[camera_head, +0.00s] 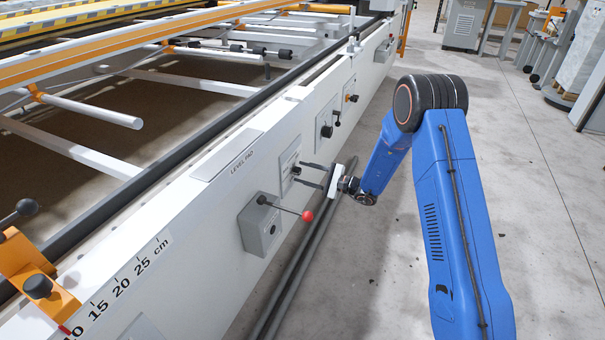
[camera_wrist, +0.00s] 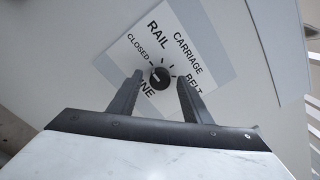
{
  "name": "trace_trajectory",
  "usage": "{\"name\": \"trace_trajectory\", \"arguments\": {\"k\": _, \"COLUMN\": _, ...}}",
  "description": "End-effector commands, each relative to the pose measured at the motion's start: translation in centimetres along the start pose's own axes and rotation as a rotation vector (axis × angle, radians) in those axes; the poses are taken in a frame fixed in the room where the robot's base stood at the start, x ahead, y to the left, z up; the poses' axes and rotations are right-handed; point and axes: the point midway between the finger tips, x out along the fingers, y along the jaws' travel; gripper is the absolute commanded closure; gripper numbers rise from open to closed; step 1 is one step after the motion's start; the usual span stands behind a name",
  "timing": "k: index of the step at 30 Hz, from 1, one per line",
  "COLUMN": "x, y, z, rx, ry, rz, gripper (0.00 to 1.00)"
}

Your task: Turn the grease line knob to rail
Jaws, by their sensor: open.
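The grease line knob (camera_wrist: 159,77) is a small round black knob on a white label plate (camera_wrist: 137,47). The plate reads CLOSED, RAIL, CARRIAGE and BELT around the knob, with a word ending in NE partly hidden by my left finger. A pale mark on the knob seems to point left, toward the CLOSED side. My gripper (camera_wrist: 159,80) is open, its two fingers on either side of the knob with gaps; contact is not visible. In the head view the knob (camera_head: 296,170) sits on the white beam, with my gripper (camera_head: 303,173) in front of it.
A grey box with a red-ball lever (camera_head: 307,216) stands out from the beam, nearer the camera. Further along are a black-handled control (camera_head: 327,131) and an orange-and-black one (camera_head: 351,98). Grey pipes (camera_head: 300,275) run low along the beam.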

Motion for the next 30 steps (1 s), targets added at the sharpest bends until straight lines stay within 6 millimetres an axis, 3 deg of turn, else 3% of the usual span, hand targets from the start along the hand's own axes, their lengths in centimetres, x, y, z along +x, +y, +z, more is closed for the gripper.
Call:
{"name": "trace_trajectory", "arguments": {"k": 13, "x": 0.91, "y": 0.01, "z": -0.01, "rx": 0.000, "ry": 0.000, "rz": 0.000, "gripper": 0.56}}
{"name": "trace_trajectory", "arguments": {"k": 18, "x": 0.90, "y": 0.01, "z": 0.00, "rx": 0.000, "ry": 0.000, "rz": 0.000, "gripper": 0.96}}
{"name": "trace_trajectory", "arguments": {"k": 30, "x": 0.88, "y": 0.04, "z": 0.00, "rx": 0.059, "ry": 0.000, "rz": 0.001, "gripper": 0.97}}
